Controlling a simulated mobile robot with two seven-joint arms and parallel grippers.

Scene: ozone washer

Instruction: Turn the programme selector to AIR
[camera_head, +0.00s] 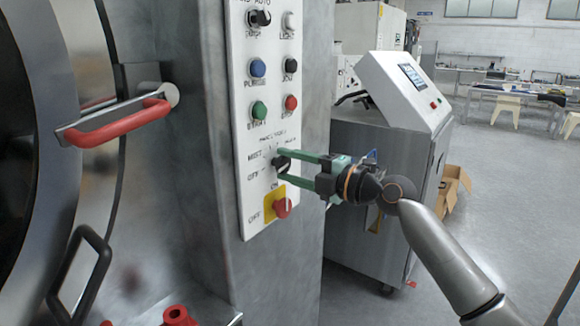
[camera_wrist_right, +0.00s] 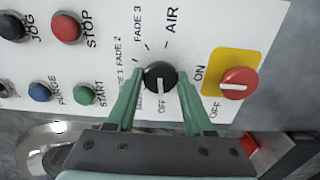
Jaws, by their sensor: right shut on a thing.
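The programme selector (camera_wrist_right: 160,74) is a black round knob with a white mark on the white control panel (camera_wrist_right: 246,24). In the right wrist view its white mark points down towards the OFF label, and the AIR label (camera_wrist_right: 172,20) is on the opposite side, up and slightly right. My right gripper (camera_wrist_right: 158,84) is shut on the selector, one green finger on each side of it. In the head view, my right gripper (camera_head: 279,164) reaches the panel from the right and partly covers the selector (camera_head: 282,161). My left gripper is not in view.
A red ON/OFF switch on a yellow plate (camera_head: 271,197) sits just below the selector. Several buttons are above, including red STOP (camera_head: 291,102) and green START (camera_head: 259,110). A red door handle (camera_head: 120,122) juts out at left. A grey cabinet (camera_head: 365,190) stands behind my right arm.

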